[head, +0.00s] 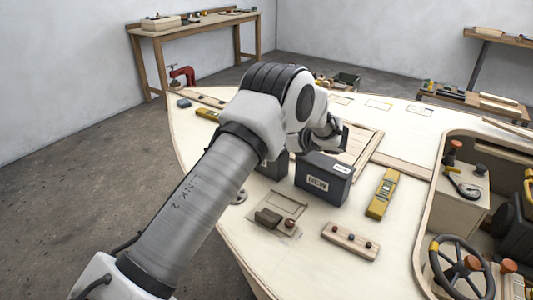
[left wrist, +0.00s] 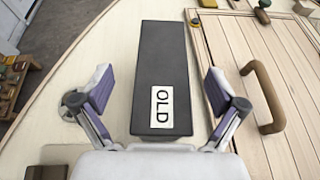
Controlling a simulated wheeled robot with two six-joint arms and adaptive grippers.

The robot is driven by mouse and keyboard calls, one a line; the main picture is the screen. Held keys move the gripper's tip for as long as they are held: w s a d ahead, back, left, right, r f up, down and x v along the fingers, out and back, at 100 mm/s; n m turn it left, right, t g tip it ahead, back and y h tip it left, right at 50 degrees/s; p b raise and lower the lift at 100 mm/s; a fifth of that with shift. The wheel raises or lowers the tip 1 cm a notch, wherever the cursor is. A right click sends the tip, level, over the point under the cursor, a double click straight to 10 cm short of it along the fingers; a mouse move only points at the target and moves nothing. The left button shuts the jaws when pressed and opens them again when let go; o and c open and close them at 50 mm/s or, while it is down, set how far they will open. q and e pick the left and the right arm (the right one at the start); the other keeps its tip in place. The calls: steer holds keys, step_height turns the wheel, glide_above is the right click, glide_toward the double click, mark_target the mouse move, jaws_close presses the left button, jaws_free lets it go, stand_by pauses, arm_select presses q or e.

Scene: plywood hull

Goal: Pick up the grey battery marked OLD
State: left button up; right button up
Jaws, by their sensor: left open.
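The grey battery marked OLD (left wrist: 162,70) is a dark box with a white label, seen from above in the left wrist view. My left gripper (left wrist: 160,88) is open, with one finger on each side of the battery and a gap to each. My right gripper is not in view.
A hatch with a wooden handle (left wrist: 262,97) lies right of the OLD battery. A yellow level (head: 383,193), a wooden block with knobs (head: 350,239) and a small latch plate (head: 277,213) lie on the deck. A cockpit with a steering wheel (head: 457,262) opens at right.

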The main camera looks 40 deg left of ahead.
arm_select(q)
steer(key=x, duration=0.3)
steer(key=shift+w+a+f, duration=0.25)
steer(key=shift+a+f, duration=0.05)
steer(key=shift+s+d+r, duration=0.1)
steer(key=c, duration=0.7)
jaws_close()
